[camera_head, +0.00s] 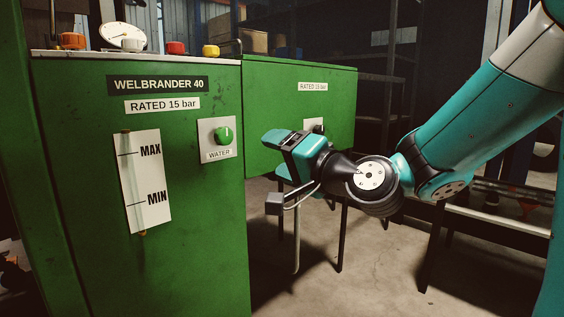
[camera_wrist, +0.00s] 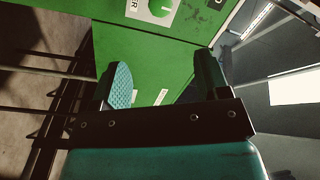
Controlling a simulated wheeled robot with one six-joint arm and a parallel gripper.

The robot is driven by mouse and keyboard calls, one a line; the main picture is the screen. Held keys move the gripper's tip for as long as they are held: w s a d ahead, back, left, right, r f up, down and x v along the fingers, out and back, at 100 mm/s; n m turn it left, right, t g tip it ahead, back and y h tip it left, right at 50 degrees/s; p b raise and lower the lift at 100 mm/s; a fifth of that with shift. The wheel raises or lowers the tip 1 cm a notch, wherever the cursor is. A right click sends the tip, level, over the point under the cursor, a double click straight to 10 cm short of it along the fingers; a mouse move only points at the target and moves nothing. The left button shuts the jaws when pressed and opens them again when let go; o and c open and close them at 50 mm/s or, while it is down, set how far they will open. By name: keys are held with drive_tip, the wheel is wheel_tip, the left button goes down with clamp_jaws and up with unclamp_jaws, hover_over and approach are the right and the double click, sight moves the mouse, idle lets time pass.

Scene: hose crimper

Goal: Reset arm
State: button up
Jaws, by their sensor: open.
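My teal arm reaches in from the right in the head view, and my gripper (camera_head: 275,150) is in front of the green machines, near the middle of the picture. In the wrist view my gripper (camera_wrist: 162,85) shows its two fingers spread apart with nothing between them. The near green machine (camera_head: 80,190) carries a "WELBRANDER 40" label, a MAX/MIN level gauge (camera_head: 146,180) and a green WATER knob (camera_head: 223,134). A green knob (camera_wrist: 160,8) with a plate also shows in the wrist view, beyond the fingers. My gripper appears apart from the panels.
A second green cabinet (camera_head: 260,105) stands behind, partly hidden by my gripper. Red, yellow and orange knobs and a white dial (camera_head: 123,37) sit on the near machine's top. Dark shelving (camera_head: 400,75) stands at the back. Concrete floor (camera_head: 340,270) is open below my gripper, with thin legs rising from it.

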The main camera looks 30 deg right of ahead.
idle(0.3)
drive_tip(key=s+a+n+g+y+p, duration=0.3)
drive_tip(key=s+a+n+g+p, duration=0.3)
drive_tip(key=s+a+n+g, duration=0.4)
drive_tip(key=s+f+n+g+h+p, duration=0.1)
drive_tip(key=s+n+g+h+p, duration=0.55)
drive_tip(key=s, duration=0.65)
wheel_tip(320, 180, up, 37)
drive_tip(key=g+y+p, duration=0.1)
drive_tip(key=y+p, duration=0.1)
drive_tip(key=p, duration=3.5)
drive_tip(key=shift+d+m, duration=0.2)
drive_tip(key=shift+m, duration=0.15)
drive_tip(key=shift+w+r, duration=0.1)
